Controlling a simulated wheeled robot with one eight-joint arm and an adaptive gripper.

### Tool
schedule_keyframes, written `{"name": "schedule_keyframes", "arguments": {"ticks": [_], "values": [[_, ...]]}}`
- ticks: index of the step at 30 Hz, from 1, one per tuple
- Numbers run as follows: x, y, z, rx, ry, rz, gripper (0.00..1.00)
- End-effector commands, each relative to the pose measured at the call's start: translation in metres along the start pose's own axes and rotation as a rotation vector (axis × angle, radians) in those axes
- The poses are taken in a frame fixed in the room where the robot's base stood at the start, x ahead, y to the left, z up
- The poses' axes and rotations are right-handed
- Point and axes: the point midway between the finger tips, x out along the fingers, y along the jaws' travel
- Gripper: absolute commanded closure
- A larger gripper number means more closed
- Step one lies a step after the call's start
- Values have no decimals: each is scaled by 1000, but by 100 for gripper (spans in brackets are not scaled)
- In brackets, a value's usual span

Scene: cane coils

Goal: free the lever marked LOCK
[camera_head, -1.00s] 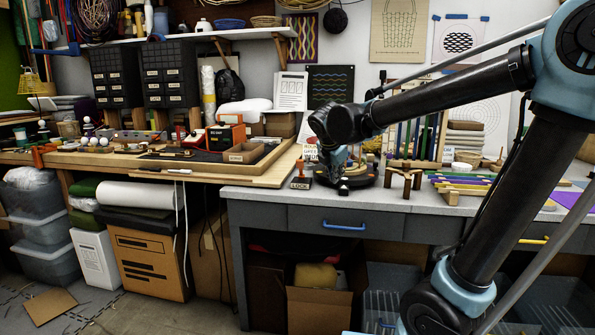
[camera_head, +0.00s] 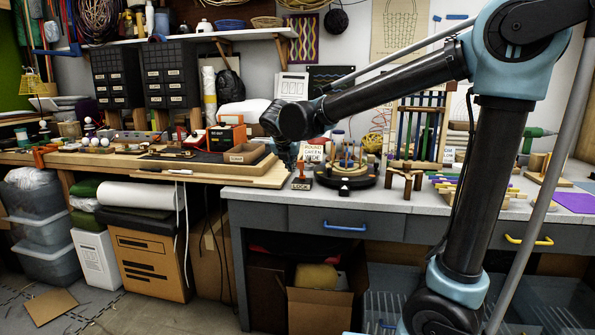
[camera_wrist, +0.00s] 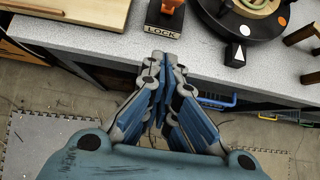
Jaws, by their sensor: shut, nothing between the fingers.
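The lever marked LOCK (camera_head: 301,183) stands on a small dark base at the front left of the grey bench top. In the wrist view its orange handle (camera_wrist: 172,6) is cut off by the top edge, above the white-lettered LOCK plate (camera_wrist: 163,32). My gripper (camera_wrist: 165,58) is shut and empty. Its fingertips lie just below the plate in the wrist view, apart from the orange handle as seen there. In the head view my gripper (camera_head: 291,165) is just above and left of the lever. Its fingertips are small and dark there, so the exact gap cannot be told.
A round dark turntable (camera_head: 357,182) with upright pegs stands right of the lever; its rim also shows in the wrist view (camera_wrist: 240,28). A sign reading ROUND GREEN VALUE (camera_head: 313,152) stands behind. A wooden board (camera_head: 262,181) lies left. A small wooden stand (camera_head: 404,178) is further right.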

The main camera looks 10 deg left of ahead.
Motion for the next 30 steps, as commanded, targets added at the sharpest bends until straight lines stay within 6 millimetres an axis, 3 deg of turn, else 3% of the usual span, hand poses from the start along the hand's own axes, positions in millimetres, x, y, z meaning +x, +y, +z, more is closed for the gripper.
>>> {"name": "schedule_keyframes", "arguments": {"ticks": [5, 21, 30], "values": [[12, 0, 0, 3, 0, -2, 100], [100, -1, 1, 3, 0, -2, 100], [108, -1, 33, 2, 1, 0, 100]]}}
